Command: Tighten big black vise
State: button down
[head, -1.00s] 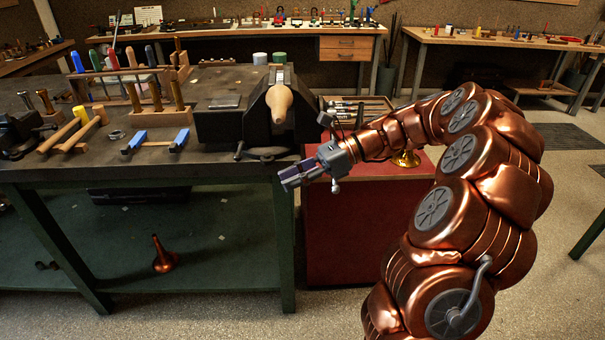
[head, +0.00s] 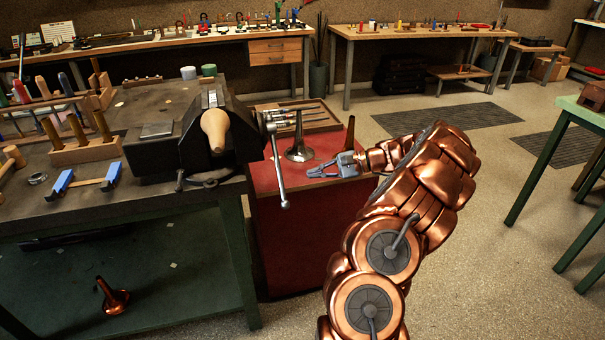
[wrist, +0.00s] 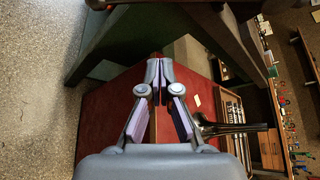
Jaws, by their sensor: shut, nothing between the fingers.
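The big black vise (head: 188,152) is mounted at the right corner of the dark workbench. A rounded wooden piece (head: 215,130) sits at its jaws. Its long metal handle (head: 278,165) hangs on the right side, slanting down past the bench edge. My gripper (head: 312,172) is over the red cabinet, to the right of the handle in the picture and apart from it. Its fingers point left, and its fingertips (wrist: 158,75) meet with nothing between them in the wrist view. I cannot make out the vise or its handle in the wrist view.
The red cabinet (head: 262,182) stands right of the bench. On it are a metal bell-shaped piece (head: 299,150), close behind my gripper, and a wooden tray (head: 325,125) of tools. Open floor (head: 470,190) lies to the right.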

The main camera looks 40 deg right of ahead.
aim_at(277, 161)
jog(key=w+a+p, duration=0.2)
jog(key=w+a, duration=0.1)
jog(key=a, duration=0.4)
jog(key=shift+w+a+f, duration=0.15)
jog(key=shift+w, duration=0.2)
jog(key=shift+a, duration=0.2)
